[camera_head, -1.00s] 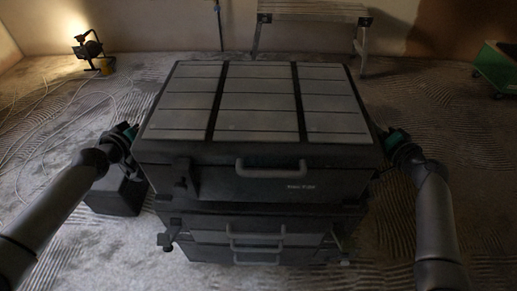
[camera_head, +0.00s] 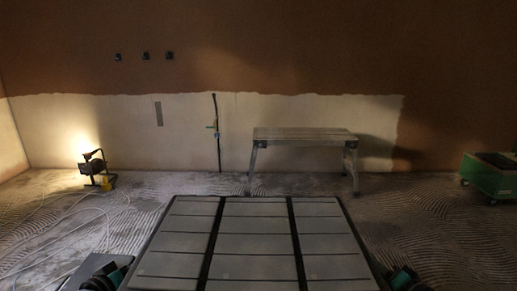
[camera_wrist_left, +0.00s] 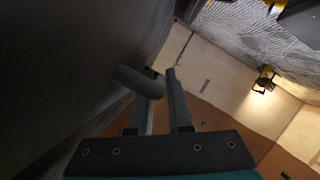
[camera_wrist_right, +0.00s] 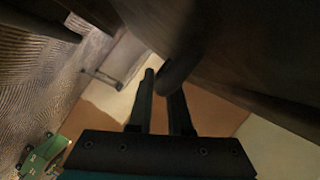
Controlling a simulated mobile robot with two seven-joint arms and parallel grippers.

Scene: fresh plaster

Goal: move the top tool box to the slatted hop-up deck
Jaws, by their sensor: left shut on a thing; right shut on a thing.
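The top tool box (camera_head: 250,243) is a wide dark box with grey panels on its lid. It fills the bottom middle of the head view, its front cut off. My left gripper (camera_head: 105,277) is at its left side, shut on a side handle (camera_wrist_left: 140,82) in the left wrist view. My right gripper (camera_head: 402,280) is at its right side, shut on the other side handle (camera_wrist_right: 178,72) in the right wrist view. The slatted hop-up deck (camera_head: 305,134) stands beyond the box near the back wall, its top bare. Boxes below are hidden, so I cannot tell whether the top box is lifted.
A lit work lamp (camera_head: 95,168) stands at the left with pale cables (camera_head: 60,228) on the floor. A green wheeled cart (camera_head: 490,175) is at the right. A pipe (camera_head: 217,135) rises along the wall. Ridged floor lies open between box and deck.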

